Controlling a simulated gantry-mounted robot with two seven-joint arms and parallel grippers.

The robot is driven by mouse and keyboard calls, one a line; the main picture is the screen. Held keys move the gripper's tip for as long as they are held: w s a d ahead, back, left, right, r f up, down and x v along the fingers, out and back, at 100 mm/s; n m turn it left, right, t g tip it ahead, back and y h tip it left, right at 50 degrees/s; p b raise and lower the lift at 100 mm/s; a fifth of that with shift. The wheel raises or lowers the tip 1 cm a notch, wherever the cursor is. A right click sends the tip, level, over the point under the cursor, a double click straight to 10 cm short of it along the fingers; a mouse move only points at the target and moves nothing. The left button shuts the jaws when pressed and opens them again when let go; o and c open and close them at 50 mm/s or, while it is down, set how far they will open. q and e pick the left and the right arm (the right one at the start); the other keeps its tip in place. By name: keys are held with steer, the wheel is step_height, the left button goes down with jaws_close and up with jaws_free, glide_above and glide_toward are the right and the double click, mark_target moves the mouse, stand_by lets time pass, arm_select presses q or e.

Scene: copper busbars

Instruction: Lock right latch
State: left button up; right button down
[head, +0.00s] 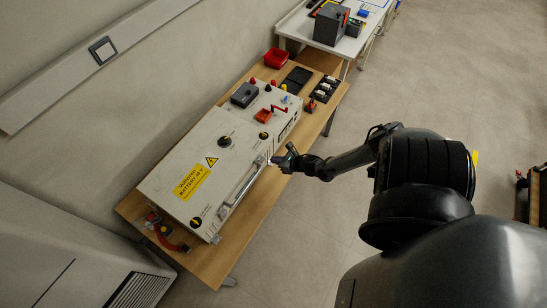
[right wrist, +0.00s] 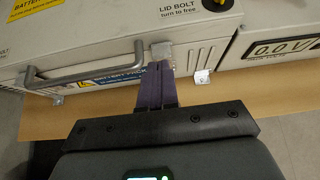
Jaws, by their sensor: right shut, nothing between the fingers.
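The battery box (head: 215,160) is a pale case on the wooden table, with a yellow warning label and a grey bar handle (right wrist: 85,77) along its front. A metal latch piece (right wrist: 163,49) sits on the front edge by the handle's right end, below the "LID BOLT" label. A small metal bracket (right wrist: 202,77) is on the front lower right of it. My right gripper (head: 279,160) is at the box's front; in the right wrist view its purple fingers (right wrist: 160,70) are together, empty, with tips just below the latch piece and partly hiding it. Contact cannot be told.
The wooden table (head: 225,262) has a narrow free strip in front of the box. A unit with a voltage display (right wrist: 285,46) adjoins on the right. A red bin (head: 276,58) and black trays stand behind. A white table (head: 345,45) is farther off.

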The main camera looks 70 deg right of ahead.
arm_select(q)
steer(key=p+v, duration=0.2)
steer(key=v, duration=0.1)
steer(key=shift+d+r+p, duration=0.15)
steer(key=shift+r+p, duration=0.15)
steer(key=shift+r, duration=0.05)
arm_select(e)
steer(key=v, duration=0.4)
steer(key=shift+w+r, duration=0.1)
steer(key=shift+r, duration=0.25)
arm_select(q)
steer(key=shift+w, duration=0.1)
